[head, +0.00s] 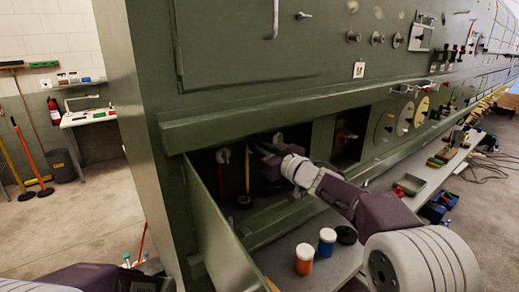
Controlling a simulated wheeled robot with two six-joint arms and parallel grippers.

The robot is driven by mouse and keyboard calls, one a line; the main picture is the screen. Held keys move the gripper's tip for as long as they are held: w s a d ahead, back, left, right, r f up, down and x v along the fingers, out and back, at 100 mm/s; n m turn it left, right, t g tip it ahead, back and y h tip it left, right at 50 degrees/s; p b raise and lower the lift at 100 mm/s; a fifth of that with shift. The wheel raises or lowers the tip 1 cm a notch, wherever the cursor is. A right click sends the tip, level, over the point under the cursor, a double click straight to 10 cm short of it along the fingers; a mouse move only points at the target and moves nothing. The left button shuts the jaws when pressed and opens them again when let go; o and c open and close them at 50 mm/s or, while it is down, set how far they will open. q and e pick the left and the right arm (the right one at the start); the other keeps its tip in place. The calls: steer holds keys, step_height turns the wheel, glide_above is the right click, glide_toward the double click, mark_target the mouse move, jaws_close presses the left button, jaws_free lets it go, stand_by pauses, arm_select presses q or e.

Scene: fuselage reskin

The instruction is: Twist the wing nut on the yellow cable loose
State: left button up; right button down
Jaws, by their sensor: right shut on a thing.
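The yellow cable (247,172) hangs upright inside the open bay in the green fuselage side. Its lower end meets a dark round piece with a yellowish part (244,201). My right gripper (262,151) reaches into the bay from the right, with its fingers just right of the cable's top. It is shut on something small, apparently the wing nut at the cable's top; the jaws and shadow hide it. My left gripper (145,281) shows only partly at the bottom left edge, away from the bay; its jaws are not clear.
Left of the yellow cable, a pale fitting (223,156) sits above a red cable (220,182). The open green door (222,235) hangs in front of the bay. An orange jar (304,259) and a blue jar (326,242) stand on the bench below my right arm.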

steer(key=shift+s+a+f+n+b, duration=0.15)
steer(key=shift+n+b, duration=0.85)
steer(key=shift+n, duration=1.65)
steer(key=shift+a+f+n+b, duration=0.1)
steer(key=shift+f+n+b, duration=0.2)
steer(key=shift+n+b, duration=1.55)
steer(key=shift+s+a+f+n+b, duration=0.1)
steer(key=shift+f+n, duration=0.1)
steer(key=shift+n, duration=3.3)
steer(key=shift+f, duration=0.1)
steer(key=c, duration=1.5)
jaws_free()
steer(key=shift+o, duration=0.5)
steer(key=shift+s+r, duration=0.2)
steer(key=shift+r, duration=0.05)
steer(key=shift+d, duration=0.1)
steer(key=b+v, duration=0.1)
steer(key=v, duration=0.8)
steer(key=shift+b, duration=0.35)
